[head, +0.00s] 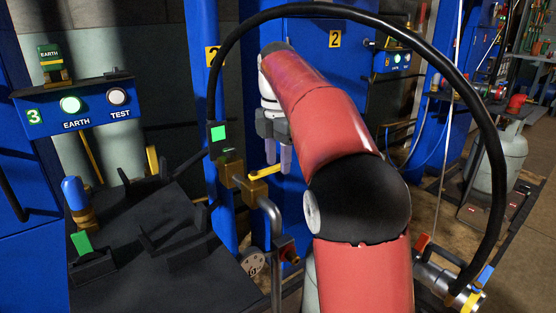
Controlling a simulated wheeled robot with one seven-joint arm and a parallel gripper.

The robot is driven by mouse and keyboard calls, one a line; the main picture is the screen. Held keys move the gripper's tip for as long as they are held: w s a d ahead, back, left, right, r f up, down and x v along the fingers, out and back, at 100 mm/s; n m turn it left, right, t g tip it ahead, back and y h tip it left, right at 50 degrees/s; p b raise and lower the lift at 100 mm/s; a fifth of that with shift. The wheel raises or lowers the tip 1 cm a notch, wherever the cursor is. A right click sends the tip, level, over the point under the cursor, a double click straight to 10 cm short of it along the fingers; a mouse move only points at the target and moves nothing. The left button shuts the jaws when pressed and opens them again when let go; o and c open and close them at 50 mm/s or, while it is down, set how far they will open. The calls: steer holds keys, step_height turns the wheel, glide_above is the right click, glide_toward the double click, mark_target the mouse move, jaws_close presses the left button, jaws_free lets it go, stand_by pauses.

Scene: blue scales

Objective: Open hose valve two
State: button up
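A brass valve (240,184) with a short yellow lever (266,174) sits on the blue post marked 2, at the lower end of a black hose (350,13). The lever points to the right, roughly level. My gripper (279,167) hangs with its two pale fingers pointing down, at the lever's outer end. A gap shows between the fingers, and nothing is clearly held. The lever overlaps the fingertips in the picture; I cannot tell whether they touch it. My red arm covers what lies to the right.
A control panel (75,110) marked 3, with a lit EARTH button, stands at the left above a dark platform (150,222). A bent grey pipe (273,235) and round gauge (252,263) are below the valve. The hose arcs over my arm to a metal coupling (440,283).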

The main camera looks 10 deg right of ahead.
steer(key=shift+c, duration=0.5)
jaws_close()
steer(key=shift+s+r, duration=0.1)
steer(key=shift+s, duration=0.05)
steer(key=s+m+p, duration=0.2)
steer(key=m, duration=0.3)
steer(key=s+a+m+p, duration=0.1)
steer(key=s+m+p, duration=0.2)
steer(key=m, duration=0.2)
steer(key=s+a+m+p, duration=0.1)
steer(key=s+m+p, duration=0.1)
steer(key=m, duration=0.3)
steer(key=shift+s+a+m+p, duration=0.25)
steer(key=shift+s+m+p, duration=0.05)
steer(key=shift+s+m, duration=0.1)
steer(key=shift+s+a+m+p, duration=0.2)
steer(key=shift+a+m+p, duration=0.25)
steer(key=shift+m, duration=0.55)
steer(key=shift+a, duration=0.1)
